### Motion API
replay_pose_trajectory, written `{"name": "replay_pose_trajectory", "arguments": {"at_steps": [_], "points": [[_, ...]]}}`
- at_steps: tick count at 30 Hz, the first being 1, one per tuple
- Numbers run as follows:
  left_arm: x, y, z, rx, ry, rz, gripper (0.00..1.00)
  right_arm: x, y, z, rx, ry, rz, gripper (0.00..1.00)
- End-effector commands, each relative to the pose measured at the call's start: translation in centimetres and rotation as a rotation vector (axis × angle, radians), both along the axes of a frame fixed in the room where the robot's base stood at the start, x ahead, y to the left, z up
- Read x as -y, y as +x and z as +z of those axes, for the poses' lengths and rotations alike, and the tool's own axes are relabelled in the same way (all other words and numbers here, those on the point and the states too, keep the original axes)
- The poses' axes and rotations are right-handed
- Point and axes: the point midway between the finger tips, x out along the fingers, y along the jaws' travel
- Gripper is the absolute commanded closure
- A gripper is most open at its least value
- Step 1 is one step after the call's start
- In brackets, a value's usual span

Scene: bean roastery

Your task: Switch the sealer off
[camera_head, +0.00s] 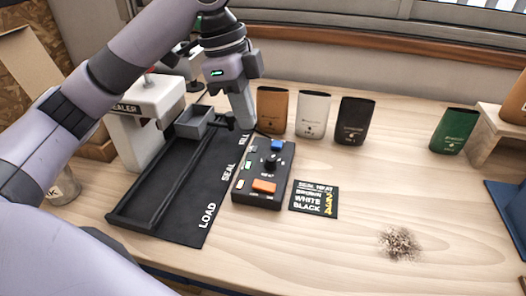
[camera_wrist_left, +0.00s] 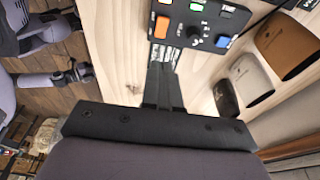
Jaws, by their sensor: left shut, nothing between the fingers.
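The sealer (camera_head: 150,118) is a white machine at the left, partly hidden behind my left arm. Its black control box (camera_head: 243,190) stands to the right of the black LOAD/SEAL track. The box carries an orange switch (camera_head: 264,187), a black knob (camera_head: 271,162) and a blue button (camera_head: 277,145). The switch's position cannot be told. My right gripper is out of view.
A black seal-heat card (camera_head: 314,199) lies right of the box. Orange, white and black bags (camera_head: 313,115) stand behind it; a green bag (camera_head: 453,131) is farther right. Spilled grounds (camera_head: 400,243) lie at front right, with clear wood around.

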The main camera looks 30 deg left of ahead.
Motion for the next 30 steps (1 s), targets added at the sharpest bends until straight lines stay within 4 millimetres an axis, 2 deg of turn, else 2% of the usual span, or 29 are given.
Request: {"name": "replay_pose_trajectory", "arguments": {"at_steps": [4, 8, 21, 25, 30], "points": [[0.0, 0.0, -0.1, -0.001, 0.0, 0.0, 1.0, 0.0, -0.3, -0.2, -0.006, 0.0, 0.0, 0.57], [0.2, 0.0, -1.3, -0.002, 0.0, 0.0, 1.0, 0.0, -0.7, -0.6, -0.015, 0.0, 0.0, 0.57], [2.2, 0.5, -10.0, -0.002, 0.0, -0.001, 1.0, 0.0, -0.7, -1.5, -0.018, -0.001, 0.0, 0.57], [1.8, 0.4, -11.9, -0.002, 0.001, 0.002, 1.0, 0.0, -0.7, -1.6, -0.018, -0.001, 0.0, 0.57], [1.7, 0.4, -13.3, 0.0, 0.0, -0.001, 1.0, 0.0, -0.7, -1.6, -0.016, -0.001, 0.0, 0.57]]}}
